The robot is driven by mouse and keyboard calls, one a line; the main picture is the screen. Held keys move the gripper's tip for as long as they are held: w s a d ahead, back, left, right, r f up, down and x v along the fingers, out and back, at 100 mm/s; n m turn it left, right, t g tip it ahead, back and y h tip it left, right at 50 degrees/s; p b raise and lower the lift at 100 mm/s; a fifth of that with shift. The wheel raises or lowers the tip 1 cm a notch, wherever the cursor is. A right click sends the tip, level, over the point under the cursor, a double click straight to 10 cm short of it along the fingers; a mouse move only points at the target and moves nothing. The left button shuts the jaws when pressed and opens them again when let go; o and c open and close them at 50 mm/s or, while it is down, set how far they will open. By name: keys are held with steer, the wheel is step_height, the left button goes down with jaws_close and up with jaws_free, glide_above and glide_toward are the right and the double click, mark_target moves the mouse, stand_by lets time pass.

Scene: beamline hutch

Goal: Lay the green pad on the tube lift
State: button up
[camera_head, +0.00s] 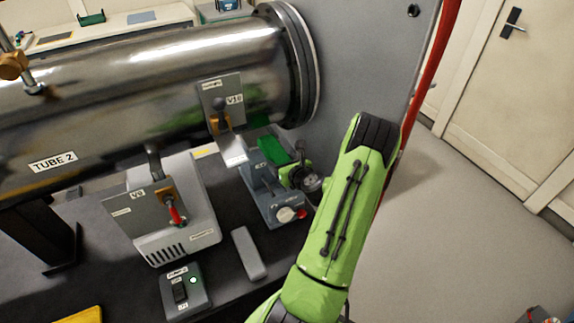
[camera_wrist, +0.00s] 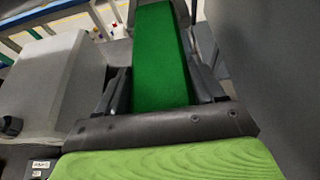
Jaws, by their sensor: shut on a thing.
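The green pad (camera_head: 272,150) is below the right part of the steel tube (camera_head: 150,85), beside its flanged end. My gripper (camera_head: 290,170) is shut on the pad, partly hidden by my arm. In the wrist view the green pad (camera_wrist: 161,65) runs forward between the two dark fingers of my gripper (camera_wrist: 162,88). The grey-blue device with a round dial and a red knob, which looks like the tube lift (camera_head: 262,203), stands on the dark table under the pad. I cannot tell whether the pad touches its top.
A grey pump box (camera_head: 185,235) with a red-handled valve stands left of the lift. A grey block (camera_head: 249,253) and a small switch box (camera_head: 185,290) lie in front. A valve plate (camera_head: 221,100) hangs off the tube.

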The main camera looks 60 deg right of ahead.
mark_target(268, 143)
steer(key=shift+w+d+r+p, duration=0.1)
steer(key=shift+w+d+p, duration=0.35)
steer(key=shift+w, duration=0.45)
steer(key=shift+w+d+p, duration=0.3)
steer(key=shift+w+d, duration=0.3)
steer(key=shift+w, duration=0.25)
steer(key=shift+w+d+r+p, duration=0.1)
steer(key=shift+w+d+p, duration=0.35)
steer(key=shift+w, duration=0.45)
steer(key=shift+w+d+f, duration=0.1)
steer(key=shift+w+d, duration=0.4)
steer(key=shift+w, duration=0.35)
steer(key=shift+w+d, duration=0.55)
steer(key=shift+w, duration=0.3)
steer(key=shift+w+d+f, duration=0.1)
steer(key=shift+w+d, duration=0.4)
steer(key=shift+w, duration=0.35)
steer(key=shift+s+f+b, duration=0.1)
steer(key=shift+f+b, duration=0.25)
steer(key=shift+f, duration=0.15)
steer(key=o, duration=1.5)
steer(key=shift+s, duration=0.1)
